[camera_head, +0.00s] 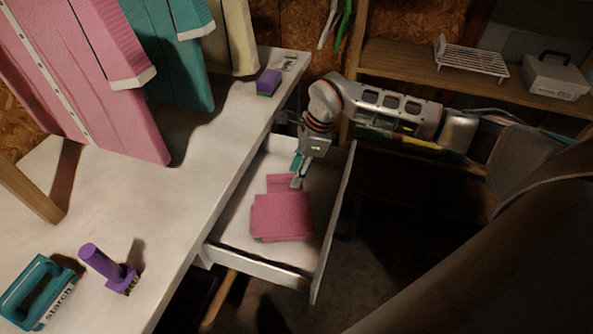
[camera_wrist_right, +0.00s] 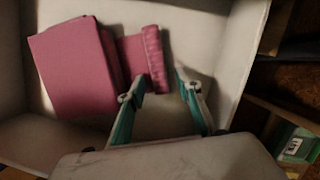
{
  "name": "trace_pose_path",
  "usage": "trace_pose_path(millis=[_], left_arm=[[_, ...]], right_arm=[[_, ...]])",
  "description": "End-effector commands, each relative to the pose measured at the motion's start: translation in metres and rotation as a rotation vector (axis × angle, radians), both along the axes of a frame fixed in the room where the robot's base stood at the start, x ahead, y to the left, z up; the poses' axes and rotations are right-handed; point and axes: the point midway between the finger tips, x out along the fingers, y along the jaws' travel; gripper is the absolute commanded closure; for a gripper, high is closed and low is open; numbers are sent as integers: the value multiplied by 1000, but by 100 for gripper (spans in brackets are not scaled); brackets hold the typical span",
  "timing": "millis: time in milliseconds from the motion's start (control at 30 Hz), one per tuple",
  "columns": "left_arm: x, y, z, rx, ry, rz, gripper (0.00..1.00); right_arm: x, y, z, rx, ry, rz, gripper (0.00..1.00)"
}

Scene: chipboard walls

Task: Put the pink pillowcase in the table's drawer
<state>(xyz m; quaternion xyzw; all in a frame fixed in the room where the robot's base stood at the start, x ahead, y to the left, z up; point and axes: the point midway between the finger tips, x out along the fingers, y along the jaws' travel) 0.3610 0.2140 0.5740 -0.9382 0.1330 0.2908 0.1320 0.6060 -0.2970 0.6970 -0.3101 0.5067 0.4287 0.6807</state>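The pink pillowcase (camera_head: 281,216) lies folded inside the open drawer (camera_head: 233,217) of the white table (camera_head: 178,205). A smaller flap of pink cloth (camera_head: 281,184) sticks out beside the thicker folded part. In the right wrist view the folded pillowcase (camera_wrist_right: 76,68) rests on the drawer floor, with a rolled edge (camera_wrist_right: 155,58) close to the fingers. My right gripper (camera_head: 297,180) is low in the drawer at the pillowcase's far edge. My left gripper is not in view.
Pink, teal and cream garments hang at the back left. A shelf (camera_head: 405,66) with a wire rack (camera_head: 471,60) is behind my right arm.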

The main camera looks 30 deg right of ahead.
Motion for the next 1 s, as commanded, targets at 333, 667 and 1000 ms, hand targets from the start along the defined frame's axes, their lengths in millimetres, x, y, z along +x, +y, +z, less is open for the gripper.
trace_pose_path(millis=[333, 667, 1000], left_arm=[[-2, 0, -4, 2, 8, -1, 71], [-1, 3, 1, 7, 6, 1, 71], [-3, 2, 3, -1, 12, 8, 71]], right_arm=[[0, -1, 3, 0, -1, 0, 66], [-4, -15, 56, -1, -8, -1, 66], [-12, -30, 107, 0, -3, 0, 66]])
